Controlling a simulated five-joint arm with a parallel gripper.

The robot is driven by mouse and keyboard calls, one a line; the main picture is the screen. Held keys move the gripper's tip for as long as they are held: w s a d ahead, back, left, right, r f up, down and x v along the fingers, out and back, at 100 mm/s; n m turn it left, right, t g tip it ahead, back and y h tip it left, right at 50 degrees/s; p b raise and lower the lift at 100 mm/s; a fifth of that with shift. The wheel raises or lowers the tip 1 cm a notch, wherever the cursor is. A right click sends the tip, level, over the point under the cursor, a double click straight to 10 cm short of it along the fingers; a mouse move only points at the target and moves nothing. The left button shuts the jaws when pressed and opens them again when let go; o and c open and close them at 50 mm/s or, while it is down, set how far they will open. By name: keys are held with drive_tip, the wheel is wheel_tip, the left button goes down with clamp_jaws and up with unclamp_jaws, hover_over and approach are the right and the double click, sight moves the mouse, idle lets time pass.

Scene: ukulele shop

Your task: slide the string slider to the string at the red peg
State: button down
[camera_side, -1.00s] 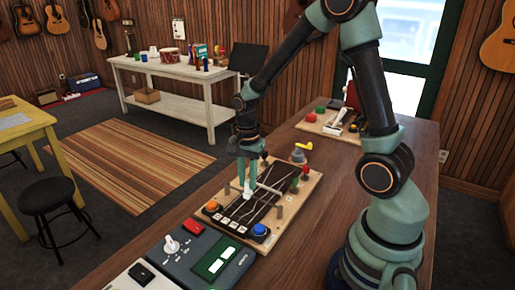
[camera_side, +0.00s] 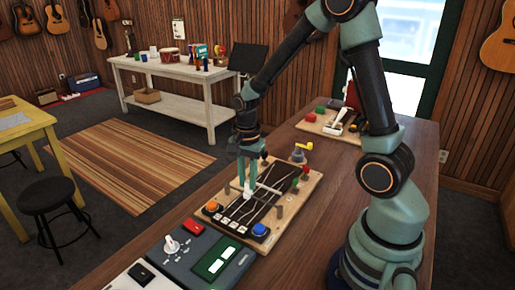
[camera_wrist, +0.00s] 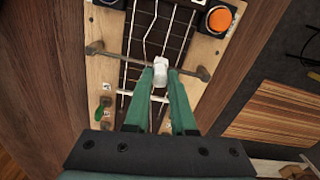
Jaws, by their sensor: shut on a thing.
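The string slider (camera_wrist: 160,72) is a small white block on a thin crossbar (camera_wrist: 120,56) above the strings of a wooden board (camera_side: 290,212). My gripper (camera_wrist: 160,78) is shut on the slider, its two green fingers on either side of it. In the side view my gripper (camera_side: 247,190) is low over the board's left part. The red peg (camera_side: 305,169) stands at the board's far right corner, apart from the slider. A green peg (camera_side: 295,184) is near it and also shows at the left in the wrist view (camera_wrist: 106,101). Which string lies under the slider is unclear.
An orange button (camera_side: 212,206) and a blue button (camera_side: 260,229) sit at the board's near end. A grey control box (camera_side: 205,255) stands in front. A yellow-handled part (camera_side: 302,147) is behind the board. Bare tabletop (camera_side: 300,250) lies to the right.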

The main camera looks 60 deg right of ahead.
drive_tip(key=shift+s, duration=1.2)
drive_tip(key=c, duration=0.7)
unclamp_jaws()
drive_tip(key=shift+c, duration=0.2)
wheel_tip(320, 180, up, 12)
drive_tip(key=shift+r, duration=0.1)
